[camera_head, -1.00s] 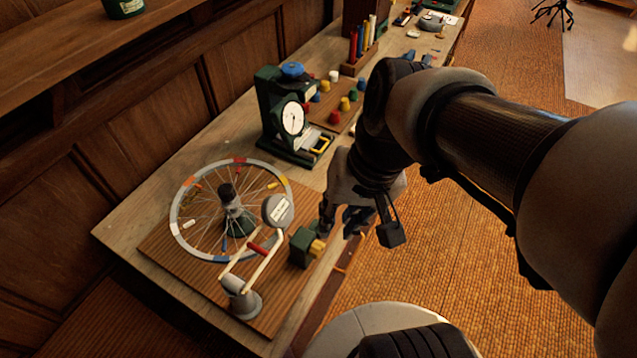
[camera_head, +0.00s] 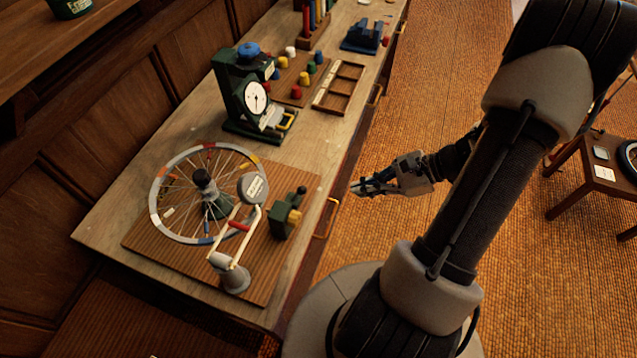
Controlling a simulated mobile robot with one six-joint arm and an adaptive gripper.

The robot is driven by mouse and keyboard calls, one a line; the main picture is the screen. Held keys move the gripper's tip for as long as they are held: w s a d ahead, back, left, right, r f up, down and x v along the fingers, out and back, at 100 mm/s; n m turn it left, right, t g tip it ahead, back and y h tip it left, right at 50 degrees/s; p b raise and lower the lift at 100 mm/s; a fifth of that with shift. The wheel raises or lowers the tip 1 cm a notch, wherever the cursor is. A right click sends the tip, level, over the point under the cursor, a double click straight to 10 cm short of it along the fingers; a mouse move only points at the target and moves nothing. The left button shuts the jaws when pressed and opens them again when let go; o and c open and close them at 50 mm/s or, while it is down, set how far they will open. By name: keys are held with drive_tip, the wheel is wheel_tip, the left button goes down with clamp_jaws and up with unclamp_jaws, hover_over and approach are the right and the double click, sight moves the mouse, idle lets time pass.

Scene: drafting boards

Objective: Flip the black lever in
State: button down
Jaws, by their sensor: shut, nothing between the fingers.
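A small dark green block (camera_head: 281,221) with a yellow piece (camera_head: 294,216) stands at the right edge of the wooden base board. A short black lever (camera_head: 300,196) sticks up from it, leaning slightly right. My gripper (camera_head: 355,188) is shut and empty. Its fingertips point left, to the right of the lever and apart from it, seemingly beyond the bench's front edge. A spoked wheel (camera_head: 158,191) with coloured rim marks is mounted on the board. A white-armed stand with a round grey head (camera_head: 253,187) and a red grip is beside it.
A green dial device (camera_head: 233,100) stands behind the wheel. Coloured pegs and an open wooden tray (camera_head: 339,86) lie farther back. A drawer handle (camera_head: 326,219) projects from the bench front. A small table (camera_head: 598,180) stands at the right.

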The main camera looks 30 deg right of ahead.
drive_tip(key=shift+s+d+f+m+t, duration=0.35)
drive_tip(key=shift+d+f+m, duration=0.15)
drive_tip(key=shift+f+m, duration=0.1)
drive_tip(key=shift+s+d+f+m+t, duration=0.25)
drive_tip(key=shift+d+f+m+t, duration=0.15)
drive_tip(key=shift+f+m, duration=0.2)
drive_tip(key=shift+w, duration=0.1)
drive_tip(key=b, duration=0.2)
approach(299, 195)
drive_tip(key=shift+w+a+f, duration=0.65)
drive_tip(key=shift+w+f, duration=0.8)
drive_tip(key=shift+f, duration=1.1)
drive_tip(key=shift+r, duration=0.15)
drive_tip(key=shift+w+a+r+g+h+p, duration=0.15)
drive_tip(key=shift+g+h+p, duration=0.2)
drive_tip(key=shift+p, duration=0.1)
